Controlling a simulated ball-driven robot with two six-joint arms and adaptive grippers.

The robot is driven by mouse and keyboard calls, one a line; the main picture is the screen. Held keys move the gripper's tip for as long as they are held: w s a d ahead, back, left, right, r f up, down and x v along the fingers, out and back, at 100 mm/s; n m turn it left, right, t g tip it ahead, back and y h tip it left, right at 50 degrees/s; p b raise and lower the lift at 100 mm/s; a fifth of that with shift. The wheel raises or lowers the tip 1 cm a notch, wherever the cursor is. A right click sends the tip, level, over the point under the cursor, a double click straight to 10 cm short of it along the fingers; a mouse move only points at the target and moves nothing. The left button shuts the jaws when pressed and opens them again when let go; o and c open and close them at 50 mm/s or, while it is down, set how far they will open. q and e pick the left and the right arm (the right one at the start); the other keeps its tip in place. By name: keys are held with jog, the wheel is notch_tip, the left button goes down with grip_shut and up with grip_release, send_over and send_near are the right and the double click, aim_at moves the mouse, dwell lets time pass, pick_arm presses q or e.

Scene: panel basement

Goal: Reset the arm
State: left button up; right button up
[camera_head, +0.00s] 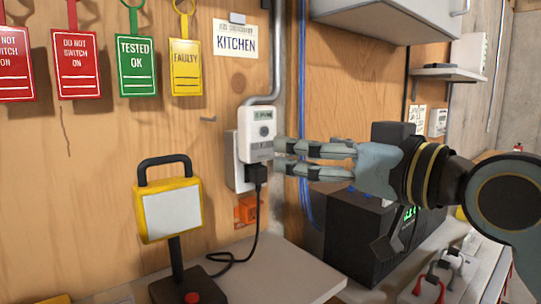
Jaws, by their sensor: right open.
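My right arm comes in from the right. Its gripper (276,159) is open, with its two fingers pointing left, one above the other. The fingertips are at the right edge of a white plug-in meter (258,129) on the wall; I cannot tell if they touch it. The meter has a small display at its top and sits at a white wall socket (238,176). A black plug (257,174) is at the meter's lower end, with a black cable hanging down. My left gripper is not in view.
A yellow work lamp (155,217) stands on the grey bench (290,268) at left. Red, green and yellow tags (136,66) hang above. A black box (350,235) stands below my right arm. A metal conduit (277,50) and blue cables (302,120) run down the wall.

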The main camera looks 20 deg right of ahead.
jog(key=s+d+f+m+g+h, duration=0.15)
jog(key=s+f+g, duration=0.3)
jog(key=f, duration=0.55)
jog(key=s+d+f+g+h, duration=0.25)
jog(key=s+f, duration=0.25)
jog(key=f, duration=0.4)
jog(key=s+d+f+m+g+h, duration=0.25)
jog(key=s+f+g, duration=0.35)
jog(key=s+f, duration=0.55)
jog(key=s+d+f+g+b, duration=0.1)
jog(key=d+f+b, duration=0.15)
jog(key=f, duration=1.15)
jog(key=s+d+f+g+b, duration=0.15)
jog(key=f+b, duration=0.25)
jog(key=f, duration=1)
jog(key=s+f+b, duration=0.2)
jog(key=s+f, duration=0.7)
jog(key=f, duration=0.3)
jog(key=s+f+b, duration=0.3)
jog(key=s+f, duration=0.7)
jog(key=f, duration=0.2)
jog(key=shift+s+d+f+b, duration=0.2)
jog(key=shift+s+f+b, duration=0.1)
jog(key=shift+f+b, duration=0.1)
jog(key=shift+g+h, duration=0.25)
jog(key=shift+g, duration=0.1)
